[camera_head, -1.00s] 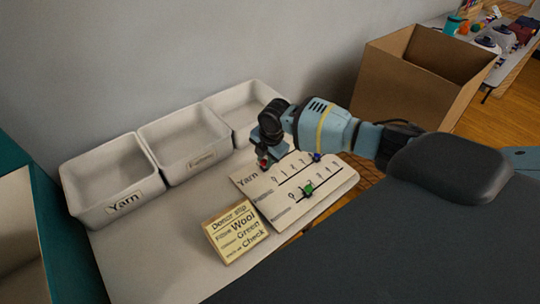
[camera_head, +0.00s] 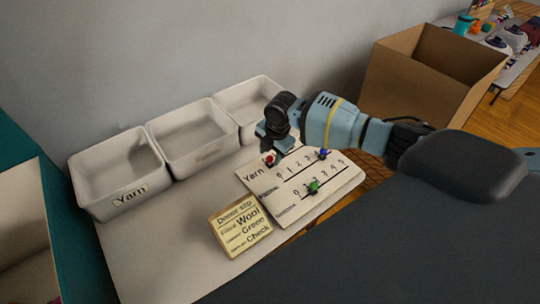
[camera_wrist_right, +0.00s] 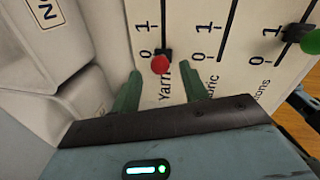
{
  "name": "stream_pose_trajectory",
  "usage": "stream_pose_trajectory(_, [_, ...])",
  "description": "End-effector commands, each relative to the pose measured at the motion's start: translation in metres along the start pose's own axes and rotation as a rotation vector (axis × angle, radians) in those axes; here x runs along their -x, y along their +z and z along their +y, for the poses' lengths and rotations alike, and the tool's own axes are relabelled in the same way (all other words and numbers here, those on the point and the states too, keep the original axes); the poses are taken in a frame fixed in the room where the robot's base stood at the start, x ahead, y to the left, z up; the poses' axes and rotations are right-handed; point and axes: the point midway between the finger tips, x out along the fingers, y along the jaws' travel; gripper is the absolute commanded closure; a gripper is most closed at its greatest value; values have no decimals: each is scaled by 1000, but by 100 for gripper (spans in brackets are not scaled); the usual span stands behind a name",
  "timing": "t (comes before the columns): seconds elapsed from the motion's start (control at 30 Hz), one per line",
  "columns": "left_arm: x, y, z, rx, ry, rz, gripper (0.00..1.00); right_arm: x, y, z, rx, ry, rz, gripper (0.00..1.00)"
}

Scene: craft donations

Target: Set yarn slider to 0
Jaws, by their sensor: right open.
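The slider board (camera_head: 335,187) lies on the table with rows labelled Yarn and others. The red yarn knob (camera_head: 269,159) sits at the left end of its row; in the right wrist view the red knob (camera_wrist_right: 160,64) is beside the 0 mark. The blue knob (camera_head: 323,154) and green knob (camera_head: 313,187) sit on the other rows. My right gripper (camera_head: 270,146) is over the board's far left corner. In the right wrist view its two green fingers (camera_wrist_right: 161,88) are apart, with the red knob between their lines and nothing held. My left gripper is not seen.
A card (camera_head: 241,228) with writing lies in front of the board. White bins (camera_head: 127,196) line the wall behind, the left one labelled Yarn. A cardboard box (camera_head: 420,90) stands at the right. The table's front left is clear.

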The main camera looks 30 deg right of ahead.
Motion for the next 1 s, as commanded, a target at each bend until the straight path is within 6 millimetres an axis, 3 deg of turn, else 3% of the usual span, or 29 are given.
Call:
stream_pose_trajectory(0.2, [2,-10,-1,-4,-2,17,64,39,0,2,1,6,-1,56])
stream_pose_trajectory(0.4, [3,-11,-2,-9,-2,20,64,58,-1,1,1,3,0,56])
stream_pose_trajectory(1.0, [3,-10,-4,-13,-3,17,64,61,-1,0,0,1,1,56])
